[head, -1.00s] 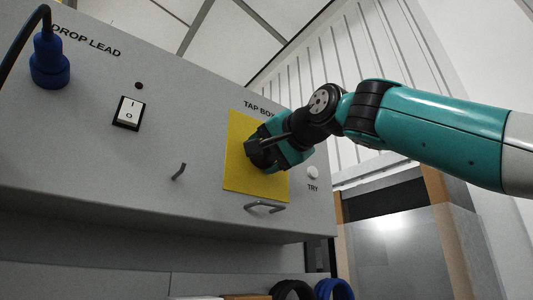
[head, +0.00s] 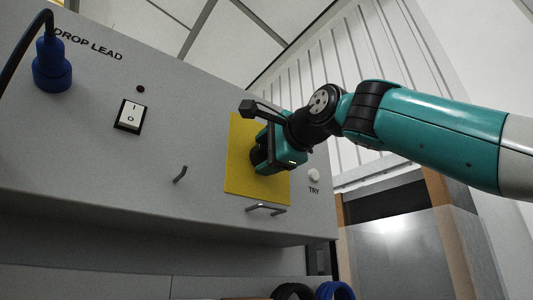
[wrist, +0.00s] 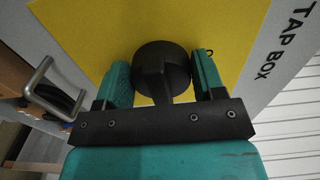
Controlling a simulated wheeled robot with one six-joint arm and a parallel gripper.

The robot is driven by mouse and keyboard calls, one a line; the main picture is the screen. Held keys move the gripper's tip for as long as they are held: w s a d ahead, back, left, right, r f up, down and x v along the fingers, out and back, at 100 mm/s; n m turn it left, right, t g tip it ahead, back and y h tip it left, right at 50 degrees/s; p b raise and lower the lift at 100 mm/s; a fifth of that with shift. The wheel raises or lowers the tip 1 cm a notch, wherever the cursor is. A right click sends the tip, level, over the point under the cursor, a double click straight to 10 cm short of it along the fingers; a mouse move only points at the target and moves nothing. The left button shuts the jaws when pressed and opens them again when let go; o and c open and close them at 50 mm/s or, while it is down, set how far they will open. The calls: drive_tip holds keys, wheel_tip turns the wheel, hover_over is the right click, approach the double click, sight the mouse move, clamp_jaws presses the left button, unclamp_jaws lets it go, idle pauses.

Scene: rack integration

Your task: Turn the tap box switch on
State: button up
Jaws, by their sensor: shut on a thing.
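The tap box switch is a round black rotary knob (wrist: 160,62) with a raised grip bar, on a yellow plate (head: 240,160) on the grey panel. My gripper (head: 262,155) is at the plate and hides the knob in the head view. In the wrist view my gripper (wrist: 162,78) has its two teal-backed fingers on either side of the knob, shut on it. The "TAP BOX" lettering (wrist: 285,42) shows beside the plate in the wrist view; in the head view my gripper covers it. No position marks on the plate are readable.
A metal handle (head: 265,208) sits just below the plate and a white TRY button (head: 314,175) to its right. A small hook (head: 180,174), a rocker switch (head: 130,116), a dark lamp (head: 140,88) and a blue plug (head: 51,68) are further left. A blue ring (head: 335,290) is below.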

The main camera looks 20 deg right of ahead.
idle(0.5)
drive_tip(key=o, duration=0.9)
drive_tip(key=b+v, duration=0.6)
drive_tip(key=v, duration=1.1)
drive_tip(key=shift+s+d+b, duration=0.1)
drive_tip(key=shift+s+b, duration=0.15)
drive_tip(key=shift+b, duration=0.1)
